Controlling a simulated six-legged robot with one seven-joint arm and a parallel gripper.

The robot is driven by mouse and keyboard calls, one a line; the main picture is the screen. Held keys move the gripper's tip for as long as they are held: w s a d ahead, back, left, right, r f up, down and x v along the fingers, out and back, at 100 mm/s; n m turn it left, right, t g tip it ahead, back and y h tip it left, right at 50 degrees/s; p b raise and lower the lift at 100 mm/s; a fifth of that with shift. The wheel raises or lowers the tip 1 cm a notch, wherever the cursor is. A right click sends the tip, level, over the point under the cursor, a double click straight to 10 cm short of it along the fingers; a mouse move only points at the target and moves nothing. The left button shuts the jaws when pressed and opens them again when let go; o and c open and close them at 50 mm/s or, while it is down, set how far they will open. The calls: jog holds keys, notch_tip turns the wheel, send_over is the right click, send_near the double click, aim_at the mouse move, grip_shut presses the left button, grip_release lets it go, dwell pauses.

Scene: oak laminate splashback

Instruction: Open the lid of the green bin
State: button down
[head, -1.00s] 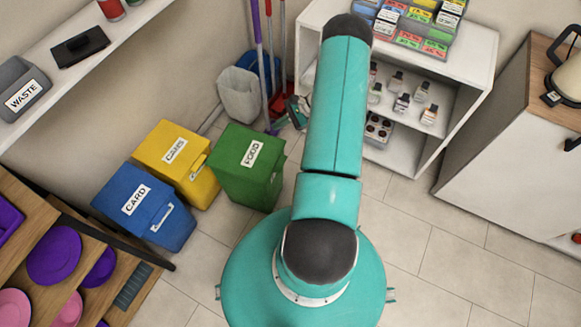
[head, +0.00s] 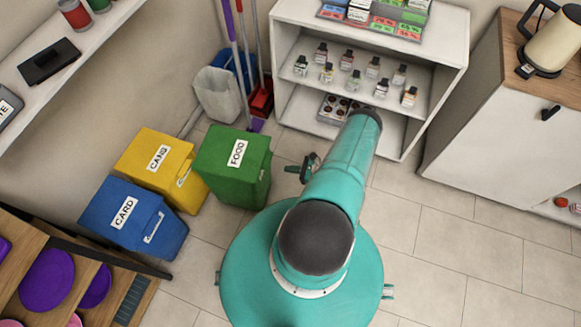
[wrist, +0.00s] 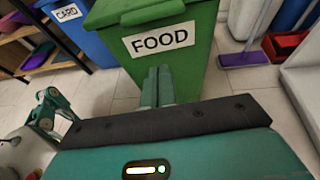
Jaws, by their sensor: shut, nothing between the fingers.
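The green bin (head: 230,168) with a white FOOD label stands on the floor left of my arm, with its lid down in the head view. In the wrist view the green bin (wrist: 190,65) is straight ahead, its FOOD label facing me and the lid front (wrist: 150,12) at the top edge. My gripper (wrist: 158,80) is shut and empty, its fingers pointing at the bin's front below the label. I cannot tell whether the fingertips touch the bin. In the head view my gripper (head: 305,168) is partly hidden by my arm and lies right of the bin.
A yellow bin (head: 160,160) and a blue CARD bin (head: 125,210) stand to the left. A waste basket (head: 217,95), brooms and a red dustpan (head: 262,100) are behind. A white shelf (head: 440,75) with small bottles stands at the back. Floor at right is clear.

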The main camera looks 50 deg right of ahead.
jog(key=w+a+r, duration=0.1)
jog(key=w+a, duration=0.2)
jog(key=w, duration=0.3)
jog(key=shift+w+r, duration=0.15)
jog(key=shift+r, duration=0.1)
jog(key=shift+a, duration=0.1)
jog(key=shift+r, duration=0.2)
